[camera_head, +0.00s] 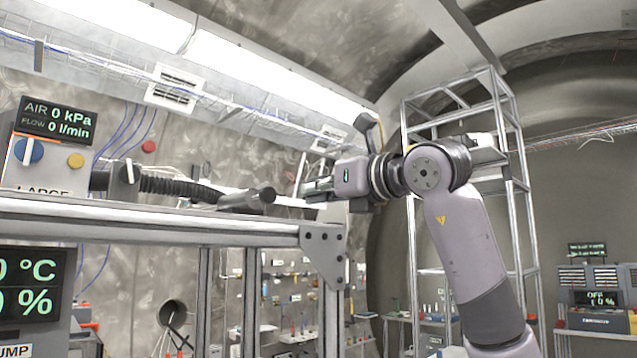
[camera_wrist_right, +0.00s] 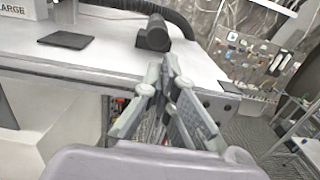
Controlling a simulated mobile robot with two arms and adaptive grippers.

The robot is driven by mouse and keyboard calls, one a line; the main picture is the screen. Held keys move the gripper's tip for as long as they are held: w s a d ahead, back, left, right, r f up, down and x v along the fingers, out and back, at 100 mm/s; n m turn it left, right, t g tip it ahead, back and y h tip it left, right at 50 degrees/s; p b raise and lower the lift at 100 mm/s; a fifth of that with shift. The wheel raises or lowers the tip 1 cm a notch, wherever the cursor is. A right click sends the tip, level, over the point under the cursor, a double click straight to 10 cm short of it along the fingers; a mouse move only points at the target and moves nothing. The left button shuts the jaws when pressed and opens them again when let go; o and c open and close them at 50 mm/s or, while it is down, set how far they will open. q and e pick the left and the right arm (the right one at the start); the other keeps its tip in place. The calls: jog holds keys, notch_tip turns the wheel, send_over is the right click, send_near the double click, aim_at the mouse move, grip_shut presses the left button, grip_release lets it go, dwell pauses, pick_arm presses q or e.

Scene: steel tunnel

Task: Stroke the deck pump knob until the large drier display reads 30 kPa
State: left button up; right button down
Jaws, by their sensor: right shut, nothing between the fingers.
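The large drier (camera_head: 40,160) stands on a raised deck at the left in the head view. Its display (camera_head: 57,120) reads AIR 0 kPa and FLOW 0 l/min. Its front has a blue knob and a yellow button. A label ending in "UMP" (camera_head: 16,351) is cut off at the lower left; I cannot make out a pump knob. My right gripper (camera_head: 308,190) is shut and empty, near the deck's right end in the head view. In the wrist view its fingertips (camera_wrist_right: 170,62) show in front of the black nozzle. My left gripper is not in view.
The deck (camera_head: 170,212) has a grey top and a metal frame. A black ribbed hose (camera_head: 175,187) ends in a dark nozzle (camera_head: 247,200) lying on it. A dark flat pad (camera_wrist_right: 65,40) lies left of the nozzle. A tall metal rack (camera_head: 412,250) stands behind my right arm.

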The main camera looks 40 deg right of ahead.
jog(key=p, duration=0.1)
send_near(271, 197)
jog(key=w, duration=0.1)
jog(key=w+p, duration=0.1)
jog(key=w, duration=0.1)
jog(key=w+p, duration=0.1)
jog(key=w, duration=0.2)
jog(key=shift+w+a+r+p, duration=0.15)
jog(key=shift+w+r+p, duration=0.1)
jog(key=shift+p, duration=0.15)
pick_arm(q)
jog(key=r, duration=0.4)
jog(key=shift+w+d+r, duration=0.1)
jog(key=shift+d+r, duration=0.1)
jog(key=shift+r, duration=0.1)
pick_arm(e)
jog(key=shift+w+a, duration=0.1)
jog(key=shift+w, duration=0.25)
